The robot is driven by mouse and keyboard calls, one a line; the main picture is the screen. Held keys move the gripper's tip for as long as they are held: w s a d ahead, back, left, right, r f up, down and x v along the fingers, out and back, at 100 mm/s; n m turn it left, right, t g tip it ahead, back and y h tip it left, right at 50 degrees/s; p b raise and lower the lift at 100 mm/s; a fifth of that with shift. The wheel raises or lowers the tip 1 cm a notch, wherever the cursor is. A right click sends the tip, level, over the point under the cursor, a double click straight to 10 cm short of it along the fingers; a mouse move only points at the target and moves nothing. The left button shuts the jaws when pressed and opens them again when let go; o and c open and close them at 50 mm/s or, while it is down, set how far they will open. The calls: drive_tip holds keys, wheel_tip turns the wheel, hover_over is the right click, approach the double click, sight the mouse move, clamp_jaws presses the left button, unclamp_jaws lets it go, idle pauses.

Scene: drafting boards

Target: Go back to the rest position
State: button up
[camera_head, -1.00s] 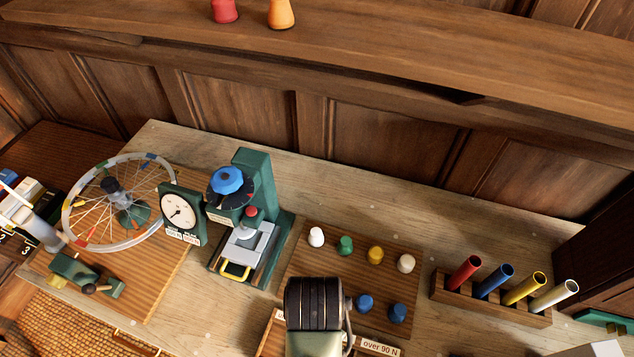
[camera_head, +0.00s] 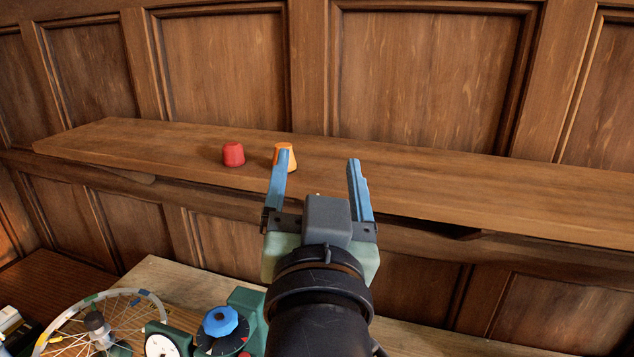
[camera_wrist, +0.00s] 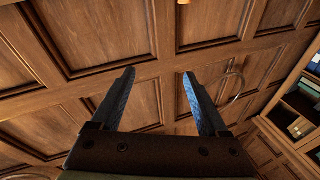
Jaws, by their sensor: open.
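My gripper (camera_head: 319,178) is raised in the head view, in front of the wall shelf in the picture. Its two blue fingers are spread wide with nothing between them. The wrist view also shows my gripper (camera_wrist: 158,88) open and empty, with wood panelling beyond it. The left finger overlaps part of an orange tapered piece in the head view.
A wooden shelf (camera_head: 450,190) runs along the panelled wall, bearing a red piece (camera_head: 233,154) and the orange piece (camera_head: 285,152). Below are a spoked wheel (camera_head: 75,325), a dial gauge (camera_head: 160,345) and a blue-knobbed green device (camera_head: 220,321). Bookshelves (camera_wrist: 300,105) stand at right in the wrist view.

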drive_tip(key=s+r+n+t, duration=0.1)
drive_tip(key=s+r+t, duration=0.2)
drive_tip(key=s+r, duration=0.2)
drive_tip(key=s+r+n+t+b, duration=0.1)
drive_tip(key=s+r+t, duration=0.3)
drive_tip(key=r, duration=0.7)
drive_tip(key=shift+s, duration=0.95)
drive_tip(key=shift+a, duration=0.1)
